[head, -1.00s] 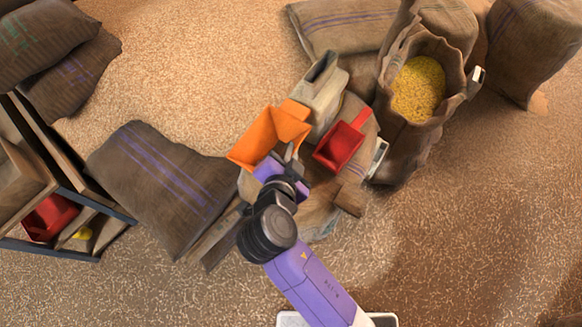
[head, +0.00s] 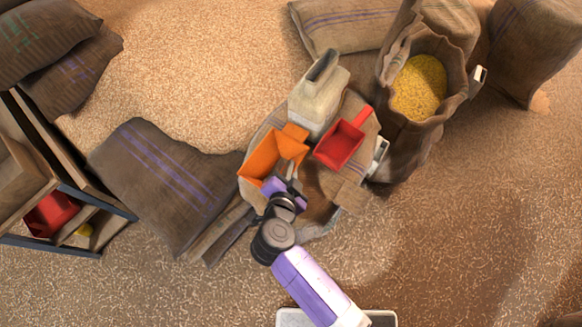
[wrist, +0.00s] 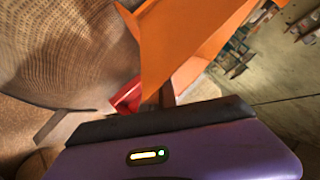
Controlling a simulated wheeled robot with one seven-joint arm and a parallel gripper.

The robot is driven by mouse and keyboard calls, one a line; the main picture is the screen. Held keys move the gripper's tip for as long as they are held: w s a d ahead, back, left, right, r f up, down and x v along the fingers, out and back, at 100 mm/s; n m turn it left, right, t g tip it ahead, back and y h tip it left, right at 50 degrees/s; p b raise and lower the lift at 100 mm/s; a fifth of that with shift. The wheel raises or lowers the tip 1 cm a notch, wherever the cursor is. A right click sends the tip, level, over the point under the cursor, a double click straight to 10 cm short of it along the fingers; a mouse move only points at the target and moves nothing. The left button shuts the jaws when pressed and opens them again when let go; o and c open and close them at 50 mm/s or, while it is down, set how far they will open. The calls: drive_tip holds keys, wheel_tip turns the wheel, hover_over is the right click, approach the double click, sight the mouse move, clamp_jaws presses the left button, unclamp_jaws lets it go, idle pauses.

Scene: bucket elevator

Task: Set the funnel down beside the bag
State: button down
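The orange funnel (head: 258,163) has a wide square mouth and shows above a round wooden surface in the head view. It also fills the upper middle of the wrist view (wrist: 190,45). My gripper (head: 287,183) is at the funnel's near side and appears shut on it, though the fingertips are mostly hidden. I cannot tell whether the funnel touches the wood below. The open brown bag (head: 398,150), filled with yellow grain, stands upright to the right, apart from the funnel.
A red scoop (head: 341,145) and a beige container (head: 318,100) stand close to the funnel, on its right and far side. A closed sack (head: 165,185) lies left. A shelf (head: 75,190) stands at the left edge. Open floor lies at lower right.

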drive_tip(key=shift+f, duration=0.1)
drive_tip(key=c, duration=1.7)
unclamp_jaws()
drive_tip(key=b+v, duration=0.2)
drive_tip(key=v, duration=1)
